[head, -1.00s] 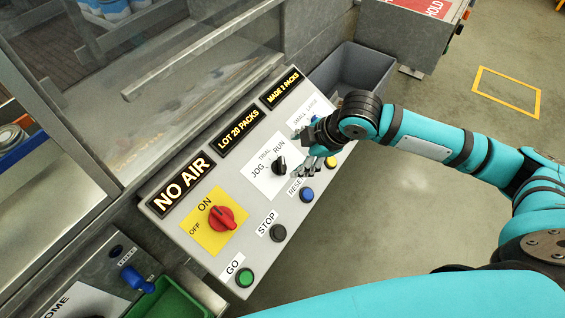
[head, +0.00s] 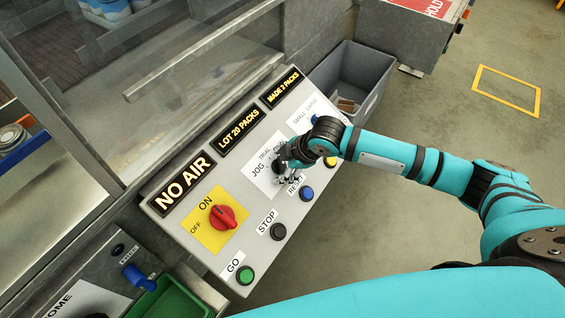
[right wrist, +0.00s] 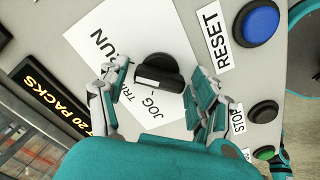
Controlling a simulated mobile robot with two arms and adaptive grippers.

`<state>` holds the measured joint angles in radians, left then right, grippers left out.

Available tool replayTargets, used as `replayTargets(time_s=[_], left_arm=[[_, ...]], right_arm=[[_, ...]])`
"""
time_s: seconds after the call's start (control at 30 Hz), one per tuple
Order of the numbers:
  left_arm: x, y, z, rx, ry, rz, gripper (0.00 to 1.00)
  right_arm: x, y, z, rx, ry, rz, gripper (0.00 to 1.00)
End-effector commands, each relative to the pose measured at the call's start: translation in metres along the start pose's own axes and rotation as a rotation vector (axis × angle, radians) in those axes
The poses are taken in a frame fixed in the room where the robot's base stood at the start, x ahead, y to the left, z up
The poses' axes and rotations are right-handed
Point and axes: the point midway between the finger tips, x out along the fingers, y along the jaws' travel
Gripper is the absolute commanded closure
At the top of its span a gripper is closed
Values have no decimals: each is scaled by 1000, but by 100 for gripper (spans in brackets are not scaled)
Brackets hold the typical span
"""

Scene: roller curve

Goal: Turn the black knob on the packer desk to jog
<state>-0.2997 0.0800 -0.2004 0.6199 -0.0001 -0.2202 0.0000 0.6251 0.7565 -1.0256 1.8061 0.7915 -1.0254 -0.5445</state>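The black knob (right wrist: 158,75) sits on a white label with JOG, TRIAL and RUN on the sloped packer desk panel (head: 190,245). In the right wrist view its bar lies between the two fingers of my right gripper (right wrist: 158,88). The fingers are spread, with a gap to the knob on each side. I cannot tell for sure which word the knob points to. In the head view my right gripper (head: 288,172) is over the knob and hides most of it. My left gripper is not in view.
A red switch (head: 222,216) on a yellow plate, black STOP (head: 278,232), green GO (head: 246,275) and blue RESET (head: 306,194) buttons sit nearby. A lit sign reads NO AIR (head: 182,185). A grey bin (head: 372,75) stands beyond the panel.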

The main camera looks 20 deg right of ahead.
Motion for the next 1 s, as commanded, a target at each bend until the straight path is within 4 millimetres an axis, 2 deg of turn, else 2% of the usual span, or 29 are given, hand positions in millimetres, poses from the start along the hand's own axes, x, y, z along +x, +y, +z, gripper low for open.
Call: replayTargets(time_s=[0.03, 0.33, 0.67, 1.0], left_arm=[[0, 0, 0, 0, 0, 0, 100], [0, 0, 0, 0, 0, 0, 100], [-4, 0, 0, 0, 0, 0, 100], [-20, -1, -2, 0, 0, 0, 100]], right_arm=[[0, 0, 0, 0, 0, 0, 44], [0, 0, 0, 1, 0, 0, 83], [-1, 1, 0, -45, -1, -1, 84], [-3, 1, -1, -279, -1, -2, 84]])
